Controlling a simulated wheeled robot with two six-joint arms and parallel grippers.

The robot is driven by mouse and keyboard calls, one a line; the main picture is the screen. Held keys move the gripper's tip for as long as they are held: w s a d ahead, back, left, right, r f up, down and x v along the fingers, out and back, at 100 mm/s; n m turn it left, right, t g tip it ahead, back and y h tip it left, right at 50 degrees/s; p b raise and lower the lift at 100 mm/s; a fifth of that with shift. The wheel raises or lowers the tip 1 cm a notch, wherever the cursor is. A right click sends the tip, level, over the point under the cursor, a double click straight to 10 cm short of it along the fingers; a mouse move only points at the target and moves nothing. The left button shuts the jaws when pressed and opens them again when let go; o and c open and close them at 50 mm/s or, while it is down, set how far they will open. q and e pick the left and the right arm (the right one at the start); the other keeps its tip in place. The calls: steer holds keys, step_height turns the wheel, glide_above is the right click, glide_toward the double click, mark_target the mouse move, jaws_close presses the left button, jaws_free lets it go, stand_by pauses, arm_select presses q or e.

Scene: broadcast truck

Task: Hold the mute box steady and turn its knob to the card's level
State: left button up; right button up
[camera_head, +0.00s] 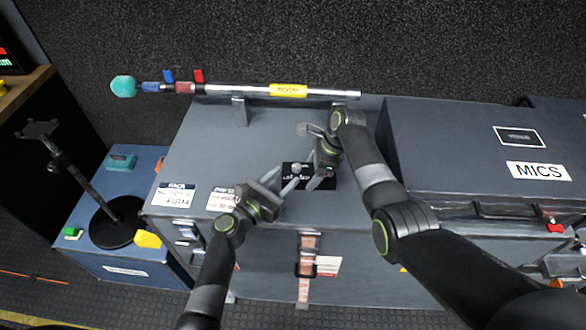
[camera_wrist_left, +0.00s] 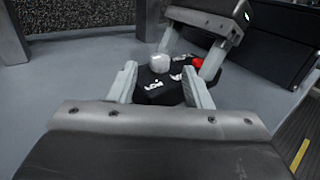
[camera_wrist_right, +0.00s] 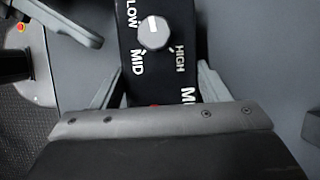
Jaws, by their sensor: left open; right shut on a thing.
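The black mute box (camera_head: 294,169) lies on the grey case top; its grey-white knob (camera_wrist_right: 153,33) is ringed by LOW, MID and HIGH labels. The knob's pointer setting is hard to read. My right gripper (camera_head: 322,172) is shut on the box, fingers along both sides, beyond the MU lettering in the right wrist view. My left gripper (camera_wrist_left: 160,76) is open, its fingers spread in front of the knob (camera_wrist_left: 160,63), apart from it as far as I can tell. Two white cards lie at the case's front edge: one (camera_head: 176,195) reads FIRM, the other (camera_head: 221,199) is too small to read.
A pole with a teal tip (camera_head: 123,86) lies along the case's back. A dark MICS case (camera_head: 450,150) stands at the right, close to my right arm. A round-based stand (camera_head: 118,228) is on the blue case at left.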

mark_target(294, 168)
arm_select(q)
steer(key=shift+x, duration=2.3)
jaws_close()
steer(key=shift+s+d+n+t+y, duration=0.1)
steer(key=shift+n+t+y, duration=0.6)
steer(key=shift+y, duration=0.4)
jaws_free()
steer(key=v, duration=1.2)
steer(key=shift+r, duration=0.1)
